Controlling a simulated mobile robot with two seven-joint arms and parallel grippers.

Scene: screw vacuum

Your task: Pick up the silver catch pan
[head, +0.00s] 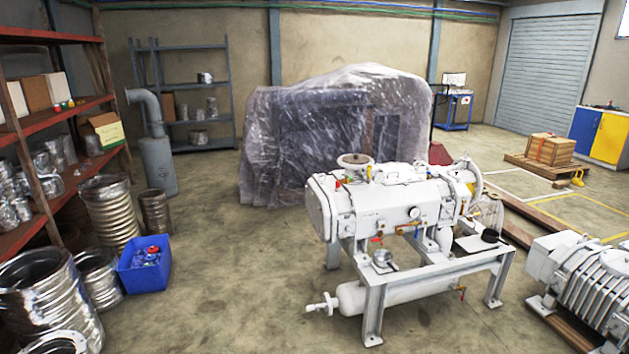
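A small silver pan (383,258) with what looks like a short handle sits on the near left end of the grey steel frame (437,269), below the white vacuum pump (385,207). It is small in the picture, so I cannot tell what is in it. A round black item (490,236) lies on a flat plate at the right end of the same frame. Neither of my grippers shows in the head view.
A blue crate (145,264) and large metal bellows (108,212) stand on the left by the red shelf (65,110). A ribbed white machine (585,275) sits at the right. Open floor (230,275) lies left of the pump frame.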

